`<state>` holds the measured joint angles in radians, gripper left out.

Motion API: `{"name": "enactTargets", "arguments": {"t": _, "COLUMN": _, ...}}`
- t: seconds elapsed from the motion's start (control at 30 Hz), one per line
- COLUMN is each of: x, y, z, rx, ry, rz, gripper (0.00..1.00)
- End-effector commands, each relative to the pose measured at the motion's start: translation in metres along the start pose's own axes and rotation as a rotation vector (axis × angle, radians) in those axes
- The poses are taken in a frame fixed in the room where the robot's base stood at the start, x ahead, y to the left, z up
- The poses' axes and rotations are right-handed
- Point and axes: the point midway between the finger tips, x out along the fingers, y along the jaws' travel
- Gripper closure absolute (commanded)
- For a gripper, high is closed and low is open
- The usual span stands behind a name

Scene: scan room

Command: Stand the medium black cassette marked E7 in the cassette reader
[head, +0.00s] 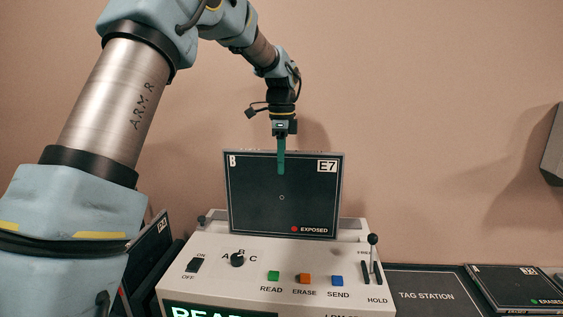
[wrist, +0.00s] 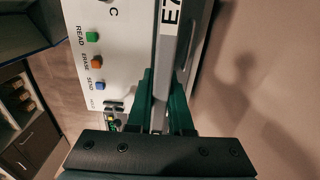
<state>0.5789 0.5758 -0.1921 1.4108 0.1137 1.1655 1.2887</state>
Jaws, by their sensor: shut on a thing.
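The black cassette marked E7 (head: 250,200) stands upright, face toward the head camera, with a B at its top left and a red dot by EXPOSED. My gripper (head: 281,162) comes from above and is shut on the middle of its top edge. The white cassette reader (head: 210,278) is below, with the cassette over its rear part. In the wrist view, my gripper's green fingers (wrist: 163,92) pinch the cassette's edge (wrist: 168,50) beside the reader panel (wrist: 118,45). I cannot tell whether the lower edge is inside a slot or just above it.
The reader's front has a green READ button (head: 273,276), an orange ERASE button (head: 303,279), a blue SEND button (head: 337,281) and a lever (head: 373,255). A tag station (head: 426,296) and another cassette (head: 510,283) lie right. A cassette (head: 150,255) leans left. The wall is behind.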

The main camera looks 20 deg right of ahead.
Motion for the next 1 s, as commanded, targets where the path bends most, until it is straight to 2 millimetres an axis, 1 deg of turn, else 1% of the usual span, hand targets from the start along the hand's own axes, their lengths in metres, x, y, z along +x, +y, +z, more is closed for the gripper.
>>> {"name": "enactTargets", "arguments": {"t": 1.0, "x": 0.03, "y": 0.0, "z": 0.0, "rx": 0.0, "ry": 0.001, "rz": -0.002, "gripper": 1.0}}
